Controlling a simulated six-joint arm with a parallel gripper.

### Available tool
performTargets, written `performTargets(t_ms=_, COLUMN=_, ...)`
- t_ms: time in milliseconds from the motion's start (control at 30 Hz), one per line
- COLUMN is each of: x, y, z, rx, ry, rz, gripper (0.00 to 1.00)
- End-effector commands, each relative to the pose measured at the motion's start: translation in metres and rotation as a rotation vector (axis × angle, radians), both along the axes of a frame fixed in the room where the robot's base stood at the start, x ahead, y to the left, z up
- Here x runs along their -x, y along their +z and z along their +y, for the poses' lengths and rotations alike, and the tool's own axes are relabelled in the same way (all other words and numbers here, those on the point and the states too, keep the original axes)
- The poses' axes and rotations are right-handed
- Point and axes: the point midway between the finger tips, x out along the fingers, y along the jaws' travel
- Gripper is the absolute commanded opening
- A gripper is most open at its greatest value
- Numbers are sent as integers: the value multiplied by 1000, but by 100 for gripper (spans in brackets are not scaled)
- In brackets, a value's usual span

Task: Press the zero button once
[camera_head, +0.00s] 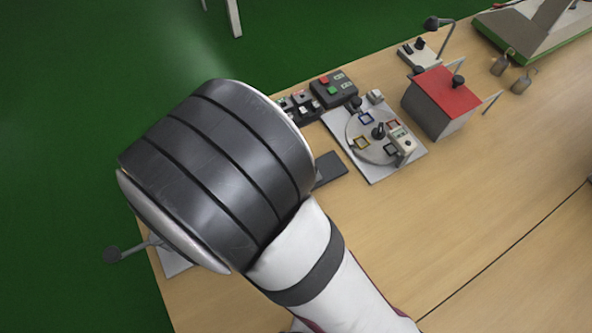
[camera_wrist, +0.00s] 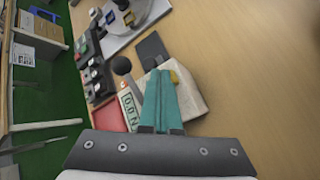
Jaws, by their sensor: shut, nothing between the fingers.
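In the wrist view my gripper (camera_wrist: 160,72) points up the picture with its two teal fingers together and nothing between them. The fingers lie across a beige box (camera_wrist: 195,98) and hide part of it; I cannot tell whether they touch it. A pale display (camera_wrist: 130,108) with digits, perhaps "0.0N", shows left of the fingers. A small yellow patch (camera_wrist: 174,76), possibly a button, shows just right of the fingertips. No label marks it clearly as the zero button. In the head view my arm hides the gripper and this box.
A black ball-ended lever (camera_wrist: 122,65) and a red surface (camera_wrist: 108,116) stand left of the fingers. A dark flat pad (camera_head: 329,168) lies near a turntable plate (camera_head: 376,174). A control box (camera_head: 334,88) and red-topped box (camera_head: 447,92) stand farther back. The table's right side is clear.

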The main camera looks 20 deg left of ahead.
Motion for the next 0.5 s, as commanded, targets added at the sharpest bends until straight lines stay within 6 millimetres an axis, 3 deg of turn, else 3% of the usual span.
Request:
performTargets(t_ms=200, x=0, y=12, z=0, rx=-1, ry=0, rz=0, gripper=0)
performTargets(t_ms=500, x=0, y=14, z=0, rx=0, ry=0, rz=0, gripper=0)
